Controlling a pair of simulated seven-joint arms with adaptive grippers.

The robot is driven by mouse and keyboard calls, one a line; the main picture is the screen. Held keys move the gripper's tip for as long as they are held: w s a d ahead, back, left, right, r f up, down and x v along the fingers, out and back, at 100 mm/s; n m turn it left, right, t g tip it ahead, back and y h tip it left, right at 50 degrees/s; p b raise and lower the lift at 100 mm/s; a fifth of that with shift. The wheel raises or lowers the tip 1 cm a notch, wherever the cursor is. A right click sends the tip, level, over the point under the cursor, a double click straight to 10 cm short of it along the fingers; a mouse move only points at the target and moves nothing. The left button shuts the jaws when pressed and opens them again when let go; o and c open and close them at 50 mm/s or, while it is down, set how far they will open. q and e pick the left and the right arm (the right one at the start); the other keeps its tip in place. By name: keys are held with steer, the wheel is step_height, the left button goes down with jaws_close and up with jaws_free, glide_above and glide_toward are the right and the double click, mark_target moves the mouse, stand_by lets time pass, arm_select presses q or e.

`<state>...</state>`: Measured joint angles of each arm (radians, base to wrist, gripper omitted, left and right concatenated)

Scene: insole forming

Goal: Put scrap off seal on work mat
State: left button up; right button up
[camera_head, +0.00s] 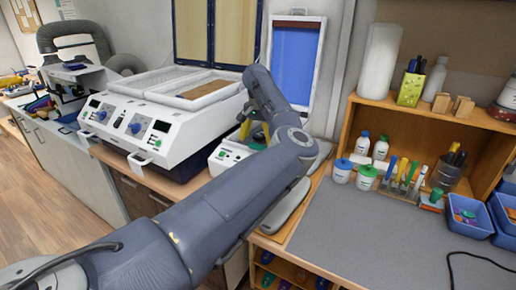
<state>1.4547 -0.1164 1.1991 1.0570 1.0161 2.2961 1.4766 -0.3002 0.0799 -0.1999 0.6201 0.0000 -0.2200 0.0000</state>
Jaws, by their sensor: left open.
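My left arm reaches in from the lower left, bends over the bench and hides part of what lies behind it. My left gripper (247,130) is small and partly hidden by the arm, low over a small white press (228,155) with a raised blue-lined lid (294,65). It is open; a yellow patch shows there, but I cannot tell whether it is scrap or part of the gripper. I cannot make out the scrap or the seal clearly. The grey work mat (375,228) lies on the right bench and its visible part is bare. My right gripper is not in view.
A large white twin-bed machine (165,120) stands left of the press. A wooden shelf (425,125) with bottles, jars and tools stands behind the mat. Blue bins (470,217) and a black cable (480,258) are at the right.

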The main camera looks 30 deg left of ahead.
arm_select(q)
step_height(320, 180, down, 2)
steer(key=shift+f, duration=0.1)
steer(key=c, duration=0.9)
steer(key=shift+c, duration=0.2)
